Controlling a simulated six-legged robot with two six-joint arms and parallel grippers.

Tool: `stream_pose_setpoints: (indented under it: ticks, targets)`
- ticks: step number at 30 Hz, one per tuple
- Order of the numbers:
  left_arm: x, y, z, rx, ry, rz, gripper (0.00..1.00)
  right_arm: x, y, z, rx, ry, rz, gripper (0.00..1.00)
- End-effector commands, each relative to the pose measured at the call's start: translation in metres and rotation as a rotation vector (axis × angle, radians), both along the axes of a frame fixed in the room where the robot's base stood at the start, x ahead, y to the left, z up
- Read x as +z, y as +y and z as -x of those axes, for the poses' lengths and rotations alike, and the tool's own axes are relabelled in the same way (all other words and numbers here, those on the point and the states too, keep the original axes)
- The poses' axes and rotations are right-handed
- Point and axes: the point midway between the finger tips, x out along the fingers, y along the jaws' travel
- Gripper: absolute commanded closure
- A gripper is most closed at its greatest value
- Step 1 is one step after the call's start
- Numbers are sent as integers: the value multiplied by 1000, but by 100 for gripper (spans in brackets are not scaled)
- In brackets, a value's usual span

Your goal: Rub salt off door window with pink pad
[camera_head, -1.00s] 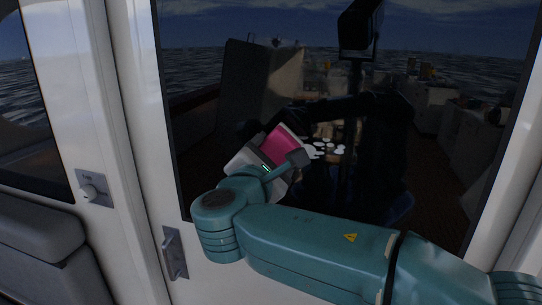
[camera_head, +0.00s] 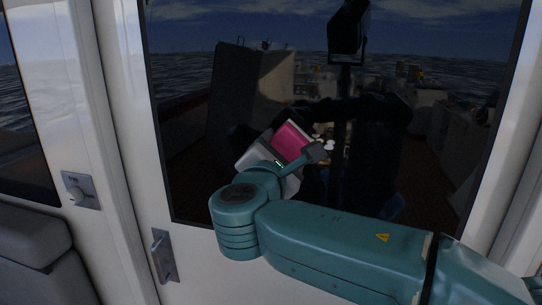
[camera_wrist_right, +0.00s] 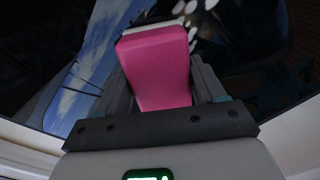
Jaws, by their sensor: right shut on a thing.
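The pink pad (camera_head: 291,138) is held in my right gripper (camera_head: 298,150) in front of the door window (camera_head: 200,190). In the right wrist view the pink pad (camera_wrist_right: 160,62) sits between both fingers, with a pale layer at its far end. The right gripper (camera_wrist_right: 163,85) is shut on it. Whitish salt spots (camera_head: 328,144) show on the glass just right of the pad, partly hidden by the gripper. Salt spots (camera_wrist_right: 191,10) also show beyond the pad in the wrist view. I cannot tell whether the pad touches the glass. My left gripper is not in view.
The white door frame (camera_head: 130,150) borders the window. A door handle (camera_head: 164,256) is below left, and a latch plate (camera_head: 79,190) sits further left. A grey cushioned seat (camera_head: 30,235) is at lower left.

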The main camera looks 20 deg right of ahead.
Motion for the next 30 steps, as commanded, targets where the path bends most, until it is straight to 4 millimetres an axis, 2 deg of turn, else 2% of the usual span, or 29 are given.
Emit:
stream_pose_setpoints:
  ticks: [5, 13, 20, 30]
  targets:
    - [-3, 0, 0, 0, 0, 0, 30, 0, -5, 3, -1, -1, 0, 55]
    - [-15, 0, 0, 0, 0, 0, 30, -1, -27, 15, -3, -1, -2, 55]
    - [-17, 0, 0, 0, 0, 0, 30, 0, -34, 19, -1, -2, -1, 55]
    - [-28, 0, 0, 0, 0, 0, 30, 0, -60, 33, -5, -3, -2, 55]
